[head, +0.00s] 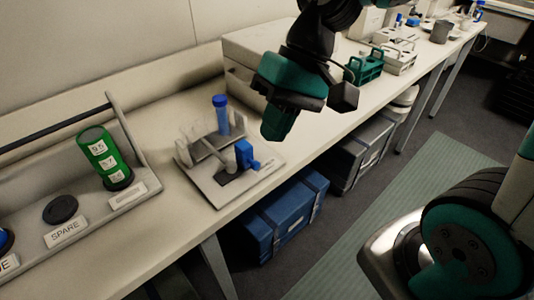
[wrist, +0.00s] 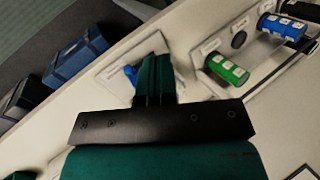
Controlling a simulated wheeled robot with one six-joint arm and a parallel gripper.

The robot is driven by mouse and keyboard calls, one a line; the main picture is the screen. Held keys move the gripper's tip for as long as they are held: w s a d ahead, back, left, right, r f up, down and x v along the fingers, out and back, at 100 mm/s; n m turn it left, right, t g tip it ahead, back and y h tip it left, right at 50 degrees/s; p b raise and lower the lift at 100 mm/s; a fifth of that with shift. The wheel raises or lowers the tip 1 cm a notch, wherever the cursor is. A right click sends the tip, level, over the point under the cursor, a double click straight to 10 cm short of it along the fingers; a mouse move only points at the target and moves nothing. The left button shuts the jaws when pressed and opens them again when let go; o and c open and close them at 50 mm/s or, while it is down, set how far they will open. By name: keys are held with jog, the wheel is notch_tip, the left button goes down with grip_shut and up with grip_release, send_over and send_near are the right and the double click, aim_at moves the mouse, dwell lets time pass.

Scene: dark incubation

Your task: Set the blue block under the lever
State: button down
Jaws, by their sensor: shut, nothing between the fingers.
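The blue block (head: 245,153) stands on a light base plate (head: 213,190) on the bench, close beside a grey lever (head: 229,161) with a rounded end. I cannot tell whether any of the block is under the lever. My gripper (head: 276,132) hangs above the bench, to the right of the plate and apart from the block. Its fingers are shut with nothing between them. In the wrist view the shut fingers (wrist: 154,66) cover much of the plate, and part of the blue block (wrist: 130,72) shows just left of them. The lever is hidden there.
A blue-capped tube (head: 221,115) stands in a clear holder behind the lever. A grey rack (head: 90,222) with a green canister (head: 104,157) and a SPARE label is at left.

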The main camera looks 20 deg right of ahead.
jog(key=w+d+f+m+y, duration=0.3)
jog(key=w+d+f+m, duration=0.3)
jog(key=d+m, duration=0.2)
jog(key=w+d+f+m+y+p, duration=0.1)
jog(key=w+d+f+m+y, duration=0.3)
jog(key=w+d+f+m, duration=0.2)
jog(key=d+m, duration=0.2)
jog(key=m, duration=0.1)
jog(key=shift+w+d+m, duration=0.15)
jog(key=shift+w+m, duration=0.15)
jog(key=shift+p, duration=0.3)
jog(key=p, duration=0.3)
send_near(248, 158)
jog(key=s+a+f, duration=0.3)
jog(key=shift+a+f, duration=0.15)
jog(key=shift+a, duration=0.15)
jog(key=shift+a+f, duration=0.35)
jog(key=shift+a, duration=0.15)
